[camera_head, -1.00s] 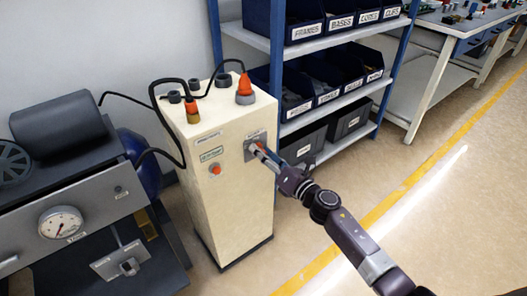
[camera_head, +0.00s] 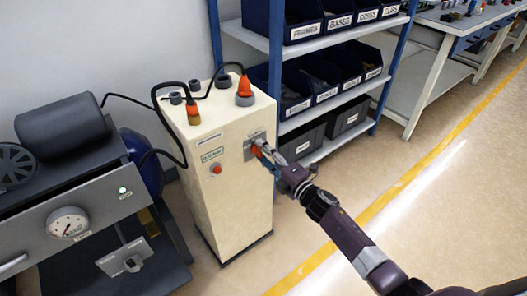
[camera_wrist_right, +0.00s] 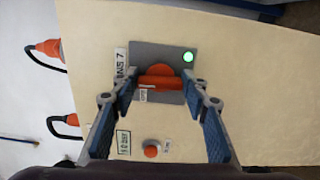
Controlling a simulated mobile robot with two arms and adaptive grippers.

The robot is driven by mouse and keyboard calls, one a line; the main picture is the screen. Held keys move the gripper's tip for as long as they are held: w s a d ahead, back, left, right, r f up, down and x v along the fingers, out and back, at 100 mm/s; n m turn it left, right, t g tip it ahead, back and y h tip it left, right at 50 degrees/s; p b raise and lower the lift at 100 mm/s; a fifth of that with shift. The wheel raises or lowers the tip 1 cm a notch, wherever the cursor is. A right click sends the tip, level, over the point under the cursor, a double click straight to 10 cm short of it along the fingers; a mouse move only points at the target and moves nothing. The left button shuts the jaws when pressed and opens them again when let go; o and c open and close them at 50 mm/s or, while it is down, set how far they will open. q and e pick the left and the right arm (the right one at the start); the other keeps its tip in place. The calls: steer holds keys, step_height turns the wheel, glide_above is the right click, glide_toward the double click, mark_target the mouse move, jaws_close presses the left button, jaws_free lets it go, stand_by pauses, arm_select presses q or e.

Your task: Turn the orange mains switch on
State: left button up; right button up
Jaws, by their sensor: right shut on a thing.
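The orange mains switch (camera_head: 256,150) sits on a grey plate on the front of a cream cabinet (camera_head: 235,195). In the right wrist view the switch (camera_wrist_right: 160,82) shows as an orange bar lying across the picture, and a green lamp (camera_wrist_right: 188,57) glows on the plate beside it. My right gripper (camera_head: 264,148) is at the switch, its blue-grey fingers closed on the two ends of the bar. The fingers partly hide the switch in the head view. My left gripper is not in view.
A red button (camera_head: 216,168) is on the cabinet front, and cables with orange plugs (camera_head: 244,88) are on its top. A machine with a gauge (camera_head: 67,223) and a lit green lamp (camera_head: 123,190) stands left. Shelves with blue bins (camera_head: 335,80) stand behind right.

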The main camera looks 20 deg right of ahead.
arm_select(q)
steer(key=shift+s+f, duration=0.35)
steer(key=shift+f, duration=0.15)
arm_select(e)
steer(key=shift+o, duration=0.2)
steer(key=shift+m, duration=0.4)
steer(key=o, duration=1.1)
steer(key=v, duration=1.2)
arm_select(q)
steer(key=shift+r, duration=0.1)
